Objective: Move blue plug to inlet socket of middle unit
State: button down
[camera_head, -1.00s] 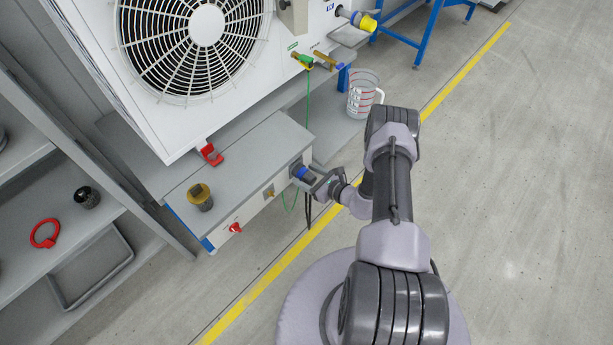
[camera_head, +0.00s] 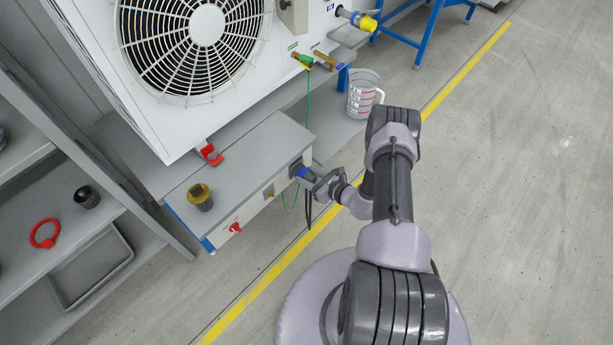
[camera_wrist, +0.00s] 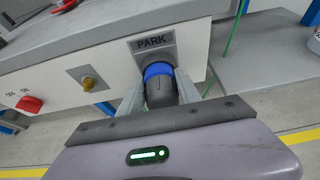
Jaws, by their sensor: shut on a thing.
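The blue plug (camera_wrist: 160,84), with a blue collar and a dark grey body, sits at the socket marked PARK on the front of the grey box. In the head view the plug (camera_head: 303,172) is partly hidden by my gripper. My gripper (camera_wrist: 160,100) has its two fingers on either side of the plug's dark body and is shut on it. In the head view my gripper (camera_head: 318,181) is at the right end of the box front. The large white unit (camera_head: 290,22) with a fan grille stands behind the box; a yellow plug (camera_head: 364,22) sticks out from its right side.
The grey box (camera_head: 240,165) has a red knob (camera_wrist: 29,104) and a brass fitting (camera_wrist: 88,83) on its front. A black and yellow cap (camera_head: 200,196) stands on top. A green cable (camera_head: 308,100) hangs from the unit. A measuring jug (camera_head: 363,93) stands right. Floor at right is clear.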

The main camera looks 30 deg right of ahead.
jog(key=shift+s+d+p, duration=0.15)
jog(key=shift+s+d, duration=0.2)
jog(key=shift+s, duration=0.6)
jog(key=shift+s+d+p, duration=0.1)
jog(key=shift+s+d, duration=0.2)
jog(key=shift+s, duration=0.6)
jog(key=shift+s+d+p, duration=0.15)
jog(key=shift+s+d, duration=0.2)
jog(key=shift+s, duration=0.6)
